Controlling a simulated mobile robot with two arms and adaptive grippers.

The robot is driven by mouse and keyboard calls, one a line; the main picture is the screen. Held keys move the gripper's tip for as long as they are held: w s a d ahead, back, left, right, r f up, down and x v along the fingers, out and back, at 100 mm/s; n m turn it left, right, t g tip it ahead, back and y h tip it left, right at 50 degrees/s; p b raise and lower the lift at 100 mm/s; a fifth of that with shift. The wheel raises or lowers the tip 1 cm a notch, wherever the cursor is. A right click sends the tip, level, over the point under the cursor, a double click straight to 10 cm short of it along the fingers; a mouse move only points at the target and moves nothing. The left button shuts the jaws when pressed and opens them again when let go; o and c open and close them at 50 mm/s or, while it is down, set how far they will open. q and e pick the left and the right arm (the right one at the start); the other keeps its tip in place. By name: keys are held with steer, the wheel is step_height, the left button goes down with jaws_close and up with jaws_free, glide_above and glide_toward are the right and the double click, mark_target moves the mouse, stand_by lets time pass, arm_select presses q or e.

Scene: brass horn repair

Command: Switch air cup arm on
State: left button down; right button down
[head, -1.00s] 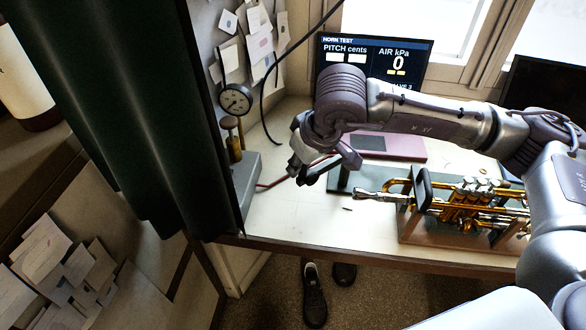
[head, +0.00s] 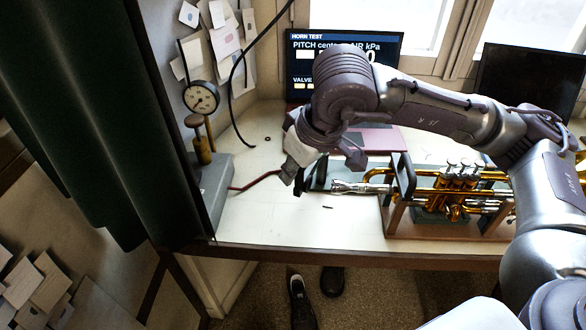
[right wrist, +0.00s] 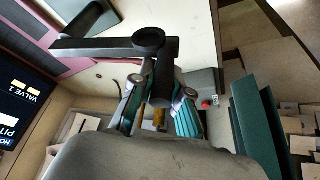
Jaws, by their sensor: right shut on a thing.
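My right gripper (head: 303,178) is low over the bench, left of the horn's mouthpiece (head: 345,187). In the right wrist view my right gripper (right wrist: 160,100) is shut on a dark cylindrical piece (right wrist: 162,82). A black round cup (right wrist: 148,38) and a dark flat bar (right wrist: 95,47) show just beyond it; I take these to be the air cup arm, but cannot tell how they join. The brass horn (head: 455,195) lies level in its wooden stand (head: 400,222). My left gripper is out of view.
A grey box (head: 212,190) with a brass plunger (head: 203,145) stands at the left, a red hose (head: 255,181) running from it towards my gripper. A pressure gauge (head: 201,97) hangs above. The monitor (head: 300,65) is partly hidden by my arm. The bench front is clear.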

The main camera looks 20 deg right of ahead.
steer(key=shift+s+a+f, duration=0.2)
steer(key=shift+s+f, duration=0.15)
steer(key=c, duration=1.5)
jaws_free()
steer(key=o, duration=0.4)
steer(key=shift+s+a+r, duration=0.1)
steer(key=shift+s+a, duration=0.05)
steer(key=shift+a, duration=0.1)
steer(key=shift+d, duration=0.2)
steer(key=v, duration=1.2)
steer(key=shift+w+r, duration=0.15)
steer(key=shift+w, duration=0.1)
steer(key=shift+c, duration=0.4)
